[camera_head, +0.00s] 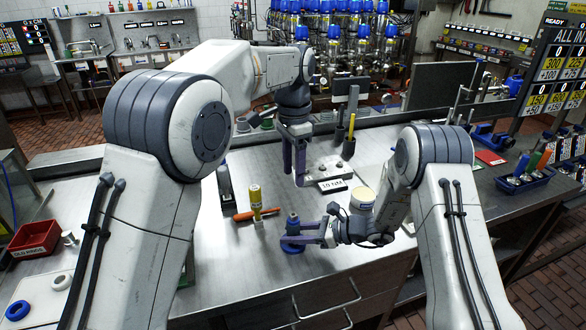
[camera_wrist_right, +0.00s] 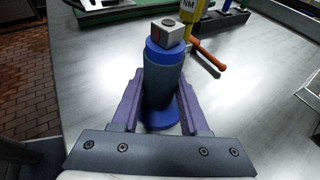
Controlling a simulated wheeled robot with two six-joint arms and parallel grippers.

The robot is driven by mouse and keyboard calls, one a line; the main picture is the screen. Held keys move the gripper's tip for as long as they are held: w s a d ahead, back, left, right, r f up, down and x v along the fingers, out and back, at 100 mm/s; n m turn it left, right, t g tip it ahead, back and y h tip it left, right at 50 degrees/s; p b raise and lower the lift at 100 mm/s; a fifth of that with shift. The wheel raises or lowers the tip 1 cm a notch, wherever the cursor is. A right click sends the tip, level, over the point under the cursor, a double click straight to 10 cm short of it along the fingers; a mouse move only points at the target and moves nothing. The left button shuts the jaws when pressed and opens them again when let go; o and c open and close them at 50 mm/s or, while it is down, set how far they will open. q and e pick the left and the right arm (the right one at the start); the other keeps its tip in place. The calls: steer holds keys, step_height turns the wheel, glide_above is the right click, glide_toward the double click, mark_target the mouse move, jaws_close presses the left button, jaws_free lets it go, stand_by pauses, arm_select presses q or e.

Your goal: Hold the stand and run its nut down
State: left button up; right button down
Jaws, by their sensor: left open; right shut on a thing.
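The stand (camera_head: 293,223) is a small upright post on the steel bench, with a blue round base, a grey column and a blue collar; it also shows in the right wrist view (camera_wrist_right: 162,85). A silver square block (camera_wrist_right: 165,34) with a dark round centre sits on top of it; I cannot tell if this is the nut. My right gripper (camera_head: 292,239) is shut around the column, one purple finger on each side. My left gripper (camera_head: 295,172) is open and empty, pointing down, behind the stand and well apart from it.
A yellow tool (camera_head: 255,198) stands left of the stand, beside an orange-handled tool (camera_head: 243,215) lying flat. A "10 N·M" sign (camera_head: 331,185) and a metal plate (camera_head: 336,168) are behind. A white round tub (camera_head: 363,198) is to the right.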

steer(key=shift+c, duration=1.7)
jaws_free()
